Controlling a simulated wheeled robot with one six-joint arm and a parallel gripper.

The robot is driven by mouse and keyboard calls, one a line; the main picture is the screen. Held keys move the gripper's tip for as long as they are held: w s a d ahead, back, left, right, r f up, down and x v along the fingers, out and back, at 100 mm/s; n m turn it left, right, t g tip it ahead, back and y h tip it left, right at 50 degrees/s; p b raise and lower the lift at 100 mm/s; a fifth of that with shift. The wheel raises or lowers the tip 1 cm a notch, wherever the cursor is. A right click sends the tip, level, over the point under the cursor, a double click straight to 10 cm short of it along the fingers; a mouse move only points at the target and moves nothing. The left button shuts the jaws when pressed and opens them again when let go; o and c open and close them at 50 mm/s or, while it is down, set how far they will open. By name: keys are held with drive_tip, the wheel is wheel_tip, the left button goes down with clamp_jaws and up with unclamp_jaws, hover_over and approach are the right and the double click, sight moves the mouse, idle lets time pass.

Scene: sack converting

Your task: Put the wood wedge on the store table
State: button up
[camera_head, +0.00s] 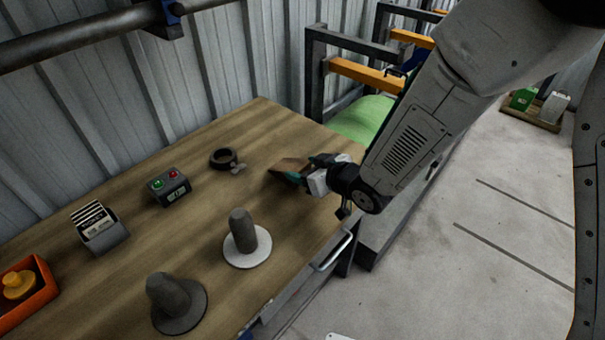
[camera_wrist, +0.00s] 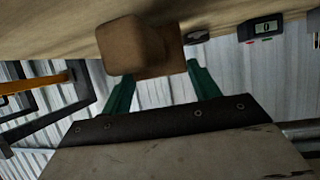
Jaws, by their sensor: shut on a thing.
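The wood wedge (camera_head: 287,166) is brown and sits between the green fingers of my gripper (camera_head: 298,176), over the right part of the wooden table (camera_head: 200,240). In the wrist view the wedge (camera_wrist: 135,45) shows large between the two green fingertips (camera_wrist: 163,80), with the table top (camera_wrist: 60,35) beyond it. My gripper is shut on the wedge. I cannot tell whether the wedge touches the table or hangs just above it.
On the table are a dark ring (camera_head: 224,158), a button box (camera_head: 169,187), a label holder (camera_head: 99,228), an orange tray (camera_head: 40,299) and two grey posts on round bases (camera_head: 246,262) (camera_head: 190,318). A green surface (camera_head: 363,122) lies behind. Bare table lies around the wedge.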

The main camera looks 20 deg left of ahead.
drive_tip(key=shift+w+d+f, duration=0.1)
drive_tip(key=shift+d+f, duration=0.05)
drive_tip(key=shift+f, duration=0.95)
drive_tip(key=shift+f, duration=0.2)
drive_tip(key=o, duration=1.1)
drive_tip(key=shift+r, duration=0.15)
drive_tip(key=shift+d+r, duration=0.2)
drive_tip(key=shift+d, duration=0.05)
drive_tip(key=v, duration=1.1)
drive_tip(key=shift+s+d, duration=0.1)
drive_tip(key=shift+s, duration=0.2)
